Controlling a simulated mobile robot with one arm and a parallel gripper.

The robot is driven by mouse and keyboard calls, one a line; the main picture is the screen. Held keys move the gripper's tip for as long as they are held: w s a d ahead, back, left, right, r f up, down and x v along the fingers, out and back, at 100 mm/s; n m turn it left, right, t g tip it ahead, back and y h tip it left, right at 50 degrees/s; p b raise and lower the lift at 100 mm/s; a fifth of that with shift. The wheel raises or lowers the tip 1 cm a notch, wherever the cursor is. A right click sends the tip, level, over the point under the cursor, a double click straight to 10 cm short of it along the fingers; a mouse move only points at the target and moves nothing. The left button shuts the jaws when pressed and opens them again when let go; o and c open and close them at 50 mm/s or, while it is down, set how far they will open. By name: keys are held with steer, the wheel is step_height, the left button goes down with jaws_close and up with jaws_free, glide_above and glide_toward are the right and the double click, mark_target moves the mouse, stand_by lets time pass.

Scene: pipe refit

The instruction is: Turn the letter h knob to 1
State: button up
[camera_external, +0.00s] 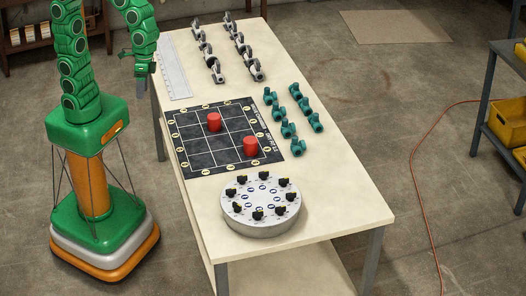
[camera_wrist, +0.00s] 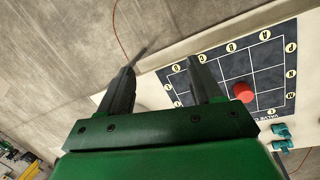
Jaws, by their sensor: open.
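A round grey dial plate (camera_external: 262,222) sits near the front end of the white table. Several black knobs stand in a ring on it, such as one at the front (camera_external: 257,212); their letters are too small to read, so I cannot tell which is h. My gripper (camera_external: 143,78) is beside the table's far left edge, well away from the dial plate. In the wrist view my gripper (camera_wrist: 162,72) shows two spread fingers with nothing between them. The dial plate is not in the wrist view.
A black grid mat (camera_external: 190,137) with two red cylinders (camera_external: 214,122) lies mid-table; it also shows in the wrist view (camera_wrist: 275,55). Teal fittings (camera_external: 288,130), grey fittings (camera_external: 216,72) and a white ruler (camera_external: 175,68) lie farther back. Bare tabletop surrounds the dial plate's right side.

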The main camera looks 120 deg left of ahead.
steer(key=w+d+n+t+h, duration=0.1)
steer(key=w+d+n, duration=0.15)
steer(key=w, duration=0.55)
steer(key=w+d+n+h, duration=0.1)
steer(key=w+n, duration=0.2)
steer(key=w, duration=0.5)
steer(key=n+t+h, duration=0.2)
steer(key=n+t, duration=0.3)
steer(key=n, duration=1.1)
glide_above(284, 182)
steer(key=s+a, duration=0.5)
step_height(284, 182, down, 16)
steer(key=shift+x, duration=4)
steer(key=shift+a, duration=0.15)
steer(key=shift+c, duration=0.3)
steer(key=c, duration=1)
